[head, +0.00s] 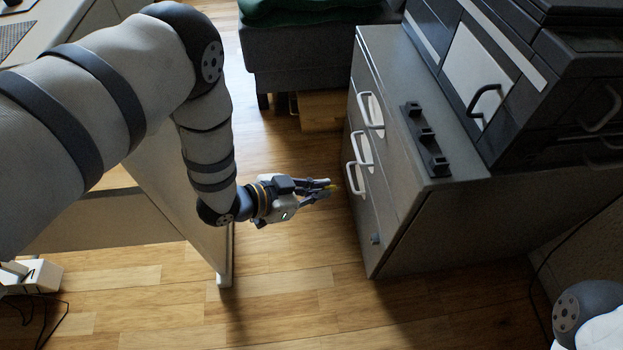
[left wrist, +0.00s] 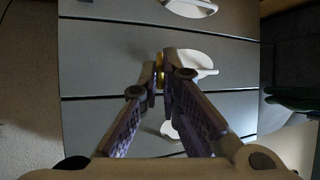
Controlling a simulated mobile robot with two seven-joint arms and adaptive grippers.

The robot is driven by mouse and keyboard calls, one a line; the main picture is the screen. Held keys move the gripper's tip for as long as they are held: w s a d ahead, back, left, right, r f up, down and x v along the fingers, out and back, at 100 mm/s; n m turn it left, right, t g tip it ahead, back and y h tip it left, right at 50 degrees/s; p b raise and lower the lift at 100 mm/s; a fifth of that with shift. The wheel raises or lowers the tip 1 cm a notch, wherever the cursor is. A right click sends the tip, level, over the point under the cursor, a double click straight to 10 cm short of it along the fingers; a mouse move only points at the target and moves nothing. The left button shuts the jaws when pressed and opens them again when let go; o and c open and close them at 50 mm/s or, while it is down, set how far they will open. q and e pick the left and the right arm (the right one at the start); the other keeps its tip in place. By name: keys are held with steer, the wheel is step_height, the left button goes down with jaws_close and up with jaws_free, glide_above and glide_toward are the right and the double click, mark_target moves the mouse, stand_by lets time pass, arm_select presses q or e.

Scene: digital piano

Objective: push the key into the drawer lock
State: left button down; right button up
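A small yellow piece, apparently the key (left wrist: 159,70), sits between the fingertips of my left gripper (head: 328,188). The fingers are nearly together around it, and most of it is hidden by them. The tips also show in the left wrist view (left wrist: 161,82). They point at the front of the grey drawer cabinet (head: 379,48), seemingly a little apart from it. A small bluish round knob (head: 375,238), possibly the lock, is on the cabinet front, to the lower right of my gripper in the head view. I cannot make out a keyhole. My right gripper is out of view.
White drawer handles (head: 357,179) stick out of the cabinet front close to my left gripper. A black bracket (head: 424,138) lies on the cabinet top, beside a dark printer (head: 560,80). A white desk panel (head: 180,190) stands left of my forearm. The wooden floor (head: 290,290) is open.

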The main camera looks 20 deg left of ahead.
arm_select(q)
steer(key=s+d+f+m+h+b, duration=0.1)
steer(key=s+f+m+h+b, duration=0.1)
steer(key=s+f+h+b, duration=0.1)
steer(key=s+d+f+m+h+b, duration=0.1)
steer(key=f+h+b, duration=0.4)
steer(key=f, duration=0.5)
steer(key=s+m+b, duration=0.1)
steer(key=s+b, duration=0.1)
steer(key=shift+s+d+f+g, duration=0.2)
steer(key=shift+s+f+g, duration=0.05)
steer(key=shift+s+g, duration=0.05)
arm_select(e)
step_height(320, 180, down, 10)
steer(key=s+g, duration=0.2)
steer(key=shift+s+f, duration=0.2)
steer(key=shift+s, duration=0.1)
arm_select(q)
steer(key=shift+a, duration=0.1)
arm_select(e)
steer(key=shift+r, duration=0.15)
arm_select(q)
glide_toward(374, 240)
steer(key=shift+w+d+f, duration=0.55)
steer(key=shift+w+d, duration=0.1)
steer(key=shift+d, duration=0.05)
steer(key=shift+x, duration=1.35)
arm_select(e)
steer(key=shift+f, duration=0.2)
